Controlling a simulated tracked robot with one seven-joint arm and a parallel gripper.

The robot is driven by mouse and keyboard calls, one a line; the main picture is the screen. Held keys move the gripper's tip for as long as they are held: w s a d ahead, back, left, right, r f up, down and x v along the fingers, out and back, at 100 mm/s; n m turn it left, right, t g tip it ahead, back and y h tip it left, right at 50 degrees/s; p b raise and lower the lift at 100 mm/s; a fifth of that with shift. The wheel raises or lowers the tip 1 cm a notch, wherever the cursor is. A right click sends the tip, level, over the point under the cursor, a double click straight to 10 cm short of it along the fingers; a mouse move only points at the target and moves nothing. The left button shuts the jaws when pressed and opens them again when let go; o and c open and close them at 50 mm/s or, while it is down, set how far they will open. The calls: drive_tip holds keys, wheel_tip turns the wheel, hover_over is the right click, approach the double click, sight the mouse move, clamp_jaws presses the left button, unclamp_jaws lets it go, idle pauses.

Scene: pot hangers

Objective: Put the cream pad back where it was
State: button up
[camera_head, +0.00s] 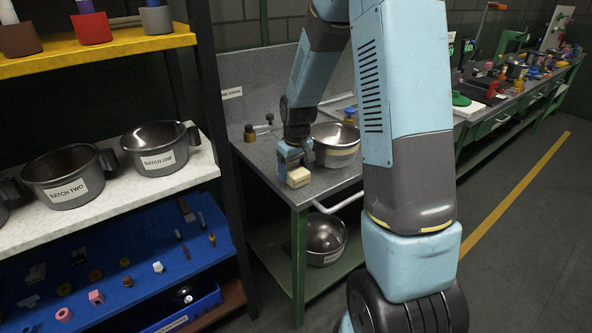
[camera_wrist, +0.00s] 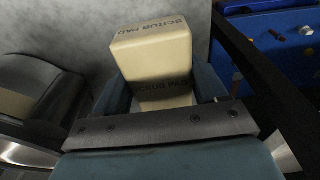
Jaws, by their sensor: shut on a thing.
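The cream pad (camera_head: 298,177) is a small block near the front left of the grey metal bench (camera_head: 262,190). In the wrist view the pad (camera_wrist: 153,62) shows the words "SCRUB PAD" and sits between my fingers. My gripper (camera_head: 290,162) points down over the bench and is shut on the pad. My gripper also shows in the wrist view (camera_wrist: 160,100). I cannot tell whether the pad touches the bench top.
A steel pot (camera_head: 336,146) stands on the bench just right of my gripper. Small dark and brown items (camera_head: 250,133) stand behind left. A shelf with pots labelled "BATCH ONE" (camera_head: 160,150) and "BATCH TWO" (camera_head: 68,178) is at left. Another pot (camera_head: 325,238) sits below the bench.

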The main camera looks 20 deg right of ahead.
sight(296, 170)
drive_tip(key=shift+f, duration=0.25)
drive_tip(key=o, duration=1.3)
drive_tip(key=r, duration=0.3)
drive_tip(key=s+r, duration=0.1)
drive_tip(key=r, duration=0.7)
drive_tip(key=shift+s+d, duration=0.15)
drive_tip(key=shift+d, duration=0.05)
drive_tip(key=s+r+m+t, duration=0.2)
drive_tip(key=s+r, duration=1.2)
drive_tip(key=s, duration=0.3)
drive_tip(key=s+r+m+t, duration=0.1)
drive_tip(key=s, duration=0.4)
drive_tip(key=s+r+t, duration=0.1)
drive_tip(key=s, duration=0.4)
drive_tip(key=shift+d+r+m, duration=0.25)
drive_tip(key=shift+r+m, duration=0.05)
drive_tip(key=shift+r, duration=0.05)
